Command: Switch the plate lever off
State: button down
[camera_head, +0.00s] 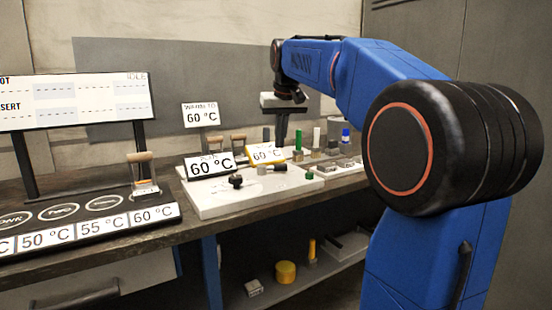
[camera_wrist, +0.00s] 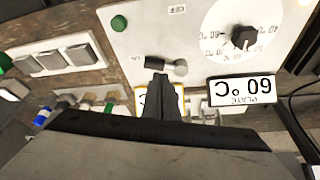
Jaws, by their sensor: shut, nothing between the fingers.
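The plate lever (camera_wrist: 158,63) has a black handle and a round grey end. It lies sideways on the white plate panel (camera_wrist: 208,60), handle to the left in the wrist view. In the head view the lever (camera_head: 276,167) shows on the panel (camera_head: 215,206) with its black end to the right. My gripper (camera_wrist: 160,76) is shut and empty. Its tips appear right beside the lever in the wrist view; whether they touch is unclear.
A black dial knob (camera_wrist: 243,38) and a "PLATE 60 °C" card (camera_wrist: 245,90) sit near the lever. A green button (camera_wrist: 119,22) is on the panel. Grey blocks (camera_wrist: 53,60) stand beside it. A display screen (camera_head: 75,101) stands at the left.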

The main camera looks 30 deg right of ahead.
aim_at(274, 169)
jog(key=w+d+r, duration=0.2)
jog(key=w+d, duration=0.1)
jog(key=w, duration=0.3)
jog(key=shift+d+r+m, duration=0.2)
jog(key=shift+m, duration=0.1)
jog(key=x, duration=0.9)
jog(key=shift+f, duration=0.35)
jog(key=shift+s+f, duration=0.2)
jog(key=shift+f, duration=0.1)
jog(key=shift+s+a+f, duration=0.1)
jog(key=shift+s+a, duration=0.15)
jog(key=shift+s, duration=0.55)
jog(key=shift+s+a+f, duration=0.15)
jog(key=shift+s+a, duration=0.1)
jog(key=shift+s, duration=0.55)
